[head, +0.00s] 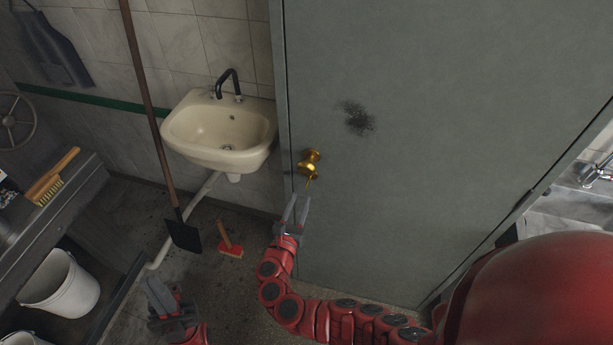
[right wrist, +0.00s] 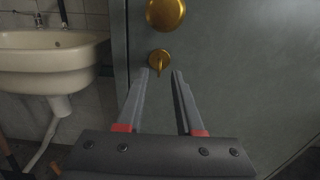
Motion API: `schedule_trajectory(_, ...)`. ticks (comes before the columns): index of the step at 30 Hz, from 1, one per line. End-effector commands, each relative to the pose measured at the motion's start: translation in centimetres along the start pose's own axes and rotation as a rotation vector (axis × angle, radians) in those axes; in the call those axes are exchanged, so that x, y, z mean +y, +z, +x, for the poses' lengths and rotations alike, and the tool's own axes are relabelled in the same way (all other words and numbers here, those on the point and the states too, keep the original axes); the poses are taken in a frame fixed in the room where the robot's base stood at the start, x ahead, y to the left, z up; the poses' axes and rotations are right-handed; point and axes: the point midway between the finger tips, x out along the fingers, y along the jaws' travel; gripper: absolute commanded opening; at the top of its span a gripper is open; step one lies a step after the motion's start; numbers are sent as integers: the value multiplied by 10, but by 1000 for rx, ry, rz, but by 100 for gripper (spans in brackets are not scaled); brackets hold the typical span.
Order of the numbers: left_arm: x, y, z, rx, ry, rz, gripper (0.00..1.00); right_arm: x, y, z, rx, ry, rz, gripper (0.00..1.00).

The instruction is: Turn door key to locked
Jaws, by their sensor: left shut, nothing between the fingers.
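A grey door (head: 430,130) carries a round brass knob (head: 311,158), also large at the top of the right wrist view (right wrist: 165,12). Below the knob, a small brass key (head: 308,184) sticks out of a round brass lock plate. The key (right wrist: 160,63) shows upright in the right wrist view. My right gripper (head: 297,205) is open and empty, just below and in front of the key. In the right wrist view its fingertips (right wrist: 162,73) lie either side of the key, apart from it as far as I can tell. My left gripper (head: 160,292) is shut and empty, low at the left.
A cream sink (head: 225,130) hangs left of the door. A long-handled tool (head: 150,110) leans beside it, and a red brush (head: 230,248) is on the floor. A bench with a brush (head: 52,178) and a white bucket (head: 62,285) are at the left.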

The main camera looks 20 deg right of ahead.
Motion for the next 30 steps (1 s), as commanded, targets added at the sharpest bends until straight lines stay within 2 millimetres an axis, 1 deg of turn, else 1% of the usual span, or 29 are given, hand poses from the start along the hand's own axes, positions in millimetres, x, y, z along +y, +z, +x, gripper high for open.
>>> schedule_trajectory(1, 0, -1, 6, 0, 0, 0, 0, -1, 4, 11, -3, -6, -4, 36)
schedule_trajectory(4, -1, -2, 11, 0, 0, 0, 0, -1, 4, 29, -1, -6, -1, 36)
schedule_trajectory(9, -1, -3, 16, 0, 0, 0, 0, 0, 2, 55, 1, -2, -2, 36)
schedule_trajectory(13, -1, -3, 16, 0, 0, 0, 0, 1, 0, 69, -2, -2, -1, 36)
schedule_trajectory(19, -1, -3, 17, 0, 0, 0, 0, 0, 0, 81, -2, 0, -2, 36)
schedule_trajectory(29, -1, -3, 17, 0, 0, 0, 0, 1, 0, 83, 0, 1, 0, 36)
schedule_trajectory(30, -1, -3, 17, 0, 0, 0, 0, 1, 0, 83, 0, 2, 0, 30)
